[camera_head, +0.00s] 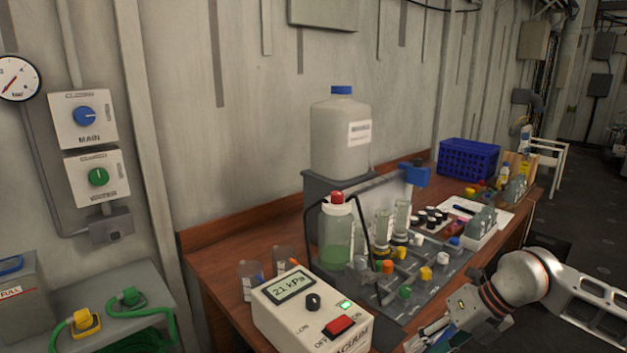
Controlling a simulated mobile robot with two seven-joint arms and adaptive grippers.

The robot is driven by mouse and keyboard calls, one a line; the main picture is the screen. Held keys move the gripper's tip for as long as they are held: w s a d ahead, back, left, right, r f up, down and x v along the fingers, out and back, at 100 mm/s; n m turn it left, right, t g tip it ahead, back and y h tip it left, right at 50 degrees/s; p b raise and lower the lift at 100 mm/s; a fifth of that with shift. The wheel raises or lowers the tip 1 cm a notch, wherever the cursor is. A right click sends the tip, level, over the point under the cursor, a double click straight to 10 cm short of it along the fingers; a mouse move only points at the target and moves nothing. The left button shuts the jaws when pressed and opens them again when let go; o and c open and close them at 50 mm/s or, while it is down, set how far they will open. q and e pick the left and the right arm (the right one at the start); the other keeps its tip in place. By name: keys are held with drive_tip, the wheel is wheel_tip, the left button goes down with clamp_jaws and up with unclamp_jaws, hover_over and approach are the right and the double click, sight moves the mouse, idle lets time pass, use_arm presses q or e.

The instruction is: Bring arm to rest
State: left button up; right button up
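My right arm comes in from the right edge, over the front edge of the wooden bench (225,268). Its wrist is low in the picture, and my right gripper (424,338) points down and left, in front of the grey rack with coloured knobs. The gripper is seen at a steep angle and partly cut off by the bottom edge, so its opening cannot be made out. I see nothing clearly held in it. My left arm and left gripper do not show.
A vacuum unit (312,308) reading 21 kPa stands left of the gripper. Behind it are a red-capped bottle (337,240), the knobbed rack (395,312) and a large blue-capped jug (341,140). A blue crate (468,158) sits farther back. Floor is open at right.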

drive_tip(key=s+a+f+m+y, duration=0.2)
drive_tip(key=s+a+m+y, duration=0.1)
drive_tip(key=s+a+y, duration=0.3)
drive_tip(key=d+f+m+t+h, duration=0.3)
drive_tip(key=d+f+m+t, duration=0.7)
drive_tip(key=m, duration=0.4)
drive_tip(key=s+d+f+m+g+h, duration=0.3)
drive_tip(key=s+d+f+m+h, duration=0.4)
drive_tip(key=s+d+f, duration=0.6)
drive_tip(key=a+m+t, duration=0.1)
drive_tip(key=a+m, duration=0.7)
drive_tip(key=a, duration=1.2)
drive_tip(key=shift+s+f+t+y, duration=0.15)
drive_tip(key=shift+f+t+y, duration=0.05)
drive_tip(key=shift+t+y, duration=0.2)
